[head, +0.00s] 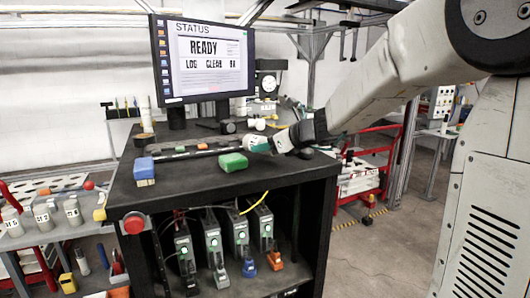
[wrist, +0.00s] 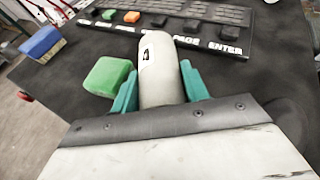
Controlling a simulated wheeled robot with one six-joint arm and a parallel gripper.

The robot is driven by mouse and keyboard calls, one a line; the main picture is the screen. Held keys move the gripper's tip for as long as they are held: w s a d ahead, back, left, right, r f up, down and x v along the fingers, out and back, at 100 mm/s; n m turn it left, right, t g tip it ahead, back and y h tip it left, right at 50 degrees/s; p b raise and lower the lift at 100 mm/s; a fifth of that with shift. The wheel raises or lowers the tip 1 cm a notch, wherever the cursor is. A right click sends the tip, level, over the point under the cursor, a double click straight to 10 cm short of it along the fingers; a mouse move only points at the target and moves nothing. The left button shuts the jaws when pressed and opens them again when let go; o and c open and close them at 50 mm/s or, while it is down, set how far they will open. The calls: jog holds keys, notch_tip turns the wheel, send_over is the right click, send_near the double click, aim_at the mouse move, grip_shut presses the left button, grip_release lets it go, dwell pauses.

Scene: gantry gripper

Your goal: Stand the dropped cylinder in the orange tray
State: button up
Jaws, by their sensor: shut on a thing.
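A pale grey-white cylinder with a dark-marked label (wrist: 158,68) sits between the teal fingers of my gripper (wrist: 160,92) in the wrist view. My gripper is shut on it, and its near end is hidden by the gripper. In the head view my gripper (head: 265,147) is above the right part of the black bench top, with the small white cylinder (head: 253,140) at its tip. I cannot tell whether the cylinder touches the bench. No orange tray is clearly recognisable; only a small orange piece (head: 119,292) shows at the lower left edge.
A green block (head: 233,162) lies close to my gripper, left of the cylinder in the wrist view. A blue block (head: 145,170) is farther left. A dark keyboard (wrist: 180,24) lies behind. Labelled bottles (head: 44,217) stand on a grey cart at the left.

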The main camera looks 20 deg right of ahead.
jog(key=shift+f, duration=1.05)
jog(key=shift+f, duration=0.1)
jog(key=o, duration=1.4)
jog(key=shift+f, duration=0.1)
jog(key=shift+o, duration=0.2)
